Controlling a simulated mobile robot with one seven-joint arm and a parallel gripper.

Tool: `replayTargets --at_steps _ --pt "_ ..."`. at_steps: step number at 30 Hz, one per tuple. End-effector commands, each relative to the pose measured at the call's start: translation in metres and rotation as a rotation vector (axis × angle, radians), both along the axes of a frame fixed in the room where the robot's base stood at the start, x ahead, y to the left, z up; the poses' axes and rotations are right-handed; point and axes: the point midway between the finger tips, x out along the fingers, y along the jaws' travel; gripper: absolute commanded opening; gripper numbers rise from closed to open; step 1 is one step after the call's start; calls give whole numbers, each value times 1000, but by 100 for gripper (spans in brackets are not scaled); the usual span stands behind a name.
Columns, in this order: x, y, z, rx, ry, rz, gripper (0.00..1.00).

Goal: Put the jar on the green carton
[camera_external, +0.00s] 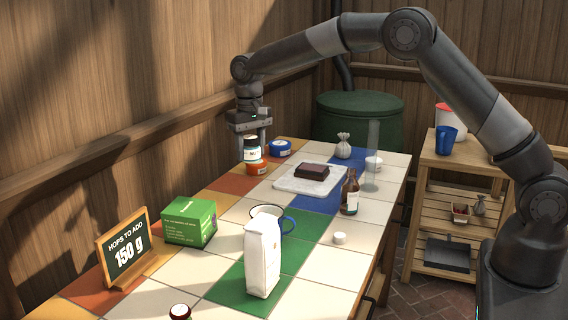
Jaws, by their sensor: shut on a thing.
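A small jar (251,152) with a dark lid and a white and teal label is held upright between the fingers of my gripper (250,142). My gripper points down over the far left part of the tiled table and is shut on the jar. An orange tin (256,168) shows right below the jar; I cannot tell whether they touch. The green carton (189,222) stands at the table's left edge, nearer the camera, with a clear top. My gripper is behind it and to its right.
A blue tin (279,148) is beside the jar. The tiled table (347,257) also holds a white bag (262,256), a mug (289,222), a brown bottle (350,193), a tray (296,186) and a chalkboard sign (126,250) left of the carton.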

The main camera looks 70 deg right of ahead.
Motion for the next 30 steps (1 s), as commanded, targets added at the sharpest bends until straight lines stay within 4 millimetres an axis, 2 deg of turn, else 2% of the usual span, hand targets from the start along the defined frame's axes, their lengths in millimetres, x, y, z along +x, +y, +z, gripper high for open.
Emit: replayTargets --at_steps 1,3,6,10,24,30 --pt "8 13 7 -1 -3 7 22" --pt "15 26 15 -1 -2 11 22" --pt "22 39 23 -1 -2 14 22" --pt "27 52 23 -1 0 17 22" --pt "67 139 -35 -1 0 18 22" --pt "73 152 -43 0 -1 15 22"
